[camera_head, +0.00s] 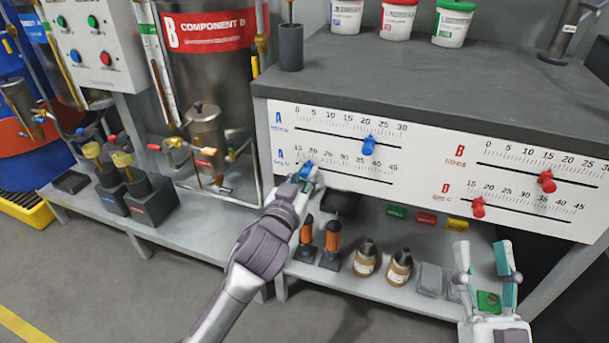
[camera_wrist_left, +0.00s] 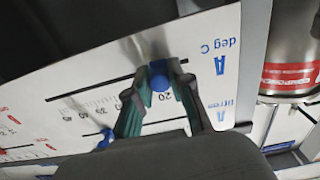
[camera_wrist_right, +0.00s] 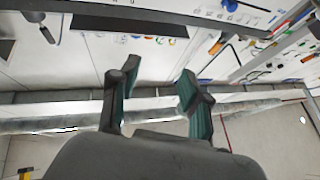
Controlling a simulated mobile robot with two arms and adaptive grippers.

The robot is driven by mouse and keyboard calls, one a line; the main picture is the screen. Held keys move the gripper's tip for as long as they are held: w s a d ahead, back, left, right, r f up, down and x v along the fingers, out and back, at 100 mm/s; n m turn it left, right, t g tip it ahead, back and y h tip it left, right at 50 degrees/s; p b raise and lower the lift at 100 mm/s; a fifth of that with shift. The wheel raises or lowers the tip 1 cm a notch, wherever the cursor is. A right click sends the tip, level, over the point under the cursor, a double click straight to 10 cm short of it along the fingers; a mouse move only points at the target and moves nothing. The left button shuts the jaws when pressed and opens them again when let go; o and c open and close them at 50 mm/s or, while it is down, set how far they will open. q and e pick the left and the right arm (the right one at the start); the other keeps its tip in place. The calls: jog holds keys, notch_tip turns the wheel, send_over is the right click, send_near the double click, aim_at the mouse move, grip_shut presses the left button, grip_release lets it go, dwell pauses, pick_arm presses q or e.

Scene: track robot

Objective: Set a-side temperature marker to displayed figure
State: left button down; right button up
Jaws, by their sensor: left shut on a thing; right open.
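The A deg C scale (camera_head: 348,176) is the lower left scale on the white panel, marked 15 to 45. My left gripper (camera_head: 309,172) is at its left end. In the left wrist view its green-lined fingers are shut on the round blue marker (camera_wrist_left: 160,82), close to the figure 20. In the head view the fingers mostly cover this marker, so its exact reading is hard to tell. My right gripper (camera_head: 482,247) is open and empty, low at the right, below the panel. No display with a figure can be made out.
Other markers are the blue A litres one (camera_head: 369,145), the red B litres one (camera_head: 546,181) and the red B deg C one (camera_head: 478,208). Below, orange-handled tools (camera_head: 331,240) and brown-labelled bottles (camera_head: 398,267) stand on the shelf. Tubs (camera_head: 397,20) stand on the grey top.

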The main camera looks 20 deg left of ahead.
aim_at(339, 173)
pick_arm(q)
jog(key=d+p, duration=0.1)
jog(key=d, duration=0.5)
jog(key=shift+s+d, duration=0.15)
jog(key=shift+d, duration=0.2)
pick_arm(e)
jog(key=f+g, duration=0.1)
jog(key=w+f, duration=0.1)
jog(key=f+g+h, duration=0.1)
jog(key=shift+w+d+f+g, duration=0.1)
jog(key=shift+w+f+g, duration=0.2)
jog(key=shift+f, duration=0.1)
pick_arm(q)
jog(key=c, duration=1)
grip_release()
